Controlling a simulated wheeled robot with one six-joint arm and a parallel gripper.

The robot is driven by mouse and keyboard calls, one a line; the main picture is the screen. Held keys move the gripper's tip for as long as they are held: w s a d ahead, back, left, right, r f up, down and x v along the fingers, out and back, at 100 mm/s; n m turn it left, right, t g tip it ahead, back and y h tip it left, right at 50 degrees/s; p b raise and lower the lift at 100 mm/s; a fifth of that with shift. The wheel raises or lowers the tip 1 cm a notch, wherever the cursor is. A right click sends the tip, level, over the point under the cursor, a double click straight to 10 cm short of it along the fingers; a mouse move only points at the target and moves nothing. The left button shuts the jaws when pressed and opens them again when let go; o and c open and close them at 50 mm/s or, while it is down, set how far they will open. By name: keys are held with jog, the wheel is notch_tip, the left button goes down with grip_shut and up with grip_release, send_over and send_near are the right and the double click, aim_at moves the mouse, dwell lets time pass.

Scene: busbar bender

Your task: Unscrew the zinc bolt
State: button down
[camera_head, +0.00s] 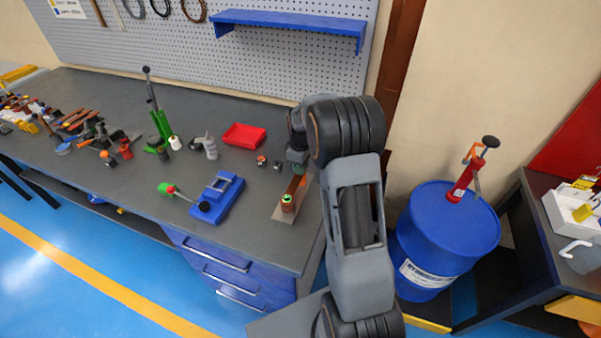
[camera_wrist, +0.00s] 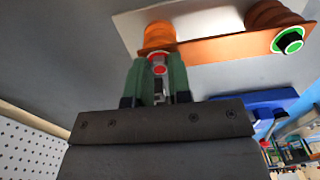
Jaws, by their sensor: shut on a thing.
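My gripper (camera_wrist: 157,84) is shut on the zinc bolt (camera_wrist: 158,87), a small grey metal piece showing between its green fingers. A red ring (camera_wrist: 158,63) sits just beyond the fingertips, at the near insulator. The copper busbar (camera_wrist: 215,48) runs across two orange-brown insulators on a light plate (camera_wrist: 192,22). A dark bolt with a green ring (camera_wrist: 288,41) sits at the busbar's other end. In the head view the busbar (camera_head: 297,185) stands near the bench's right end, with my gripper (camera_head: 298,160) at its far end. The bolt there is hidden by my gripper.
A blue bender (camera_head: 218,198) with a black knob stands left of the busbar. A red tray (camera_head: 243,136) and small parts lie behind it. Tools crowd the bench's left side. A blue drum (camera_head: 445,240) stands right of my arm. The bench front is mostly clear.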

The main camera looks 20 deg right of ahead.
jog(key=n, duration=0.3)
jog(key=shift+n, duration=0.3)
jog(key=n, duration=0.2)
jog(key=shift+n, duration=0.4)
jog(key=n, duration=0.3)
jog(key=n, duration=0.3)
jog(key=shift+n, duration=1.3)
